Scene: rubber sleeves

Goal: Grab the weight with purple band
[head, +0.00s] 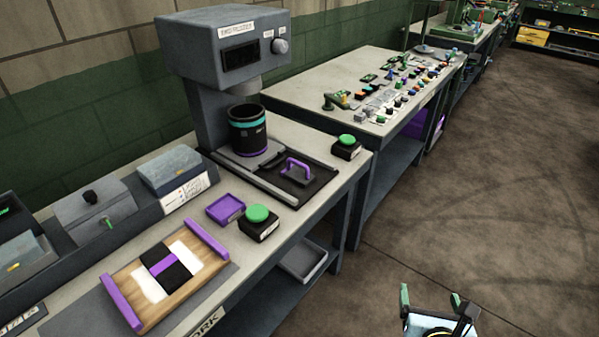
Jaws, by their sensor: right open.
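A black cylinder (248,131) with a teal band near its top and a thin purple band near its bottom stands upright under the head of the grey press machine (226,55). I cannot tell whether it is one weight or a stack. A purple handle (297,167) sits on the black plate in front of it. My right gripper (430,298) is at the bottom right, over the floor, open and empty, well apart from the bench. My left gripper is not in view.
On the bench are a green button box (258,221), another green button (347,146), a small purple tray (225,209), a wooden board with purple ends (166,272) and grey bins (95,212). A second table (300,84) with small parts stands behind. Floor at right is clear.

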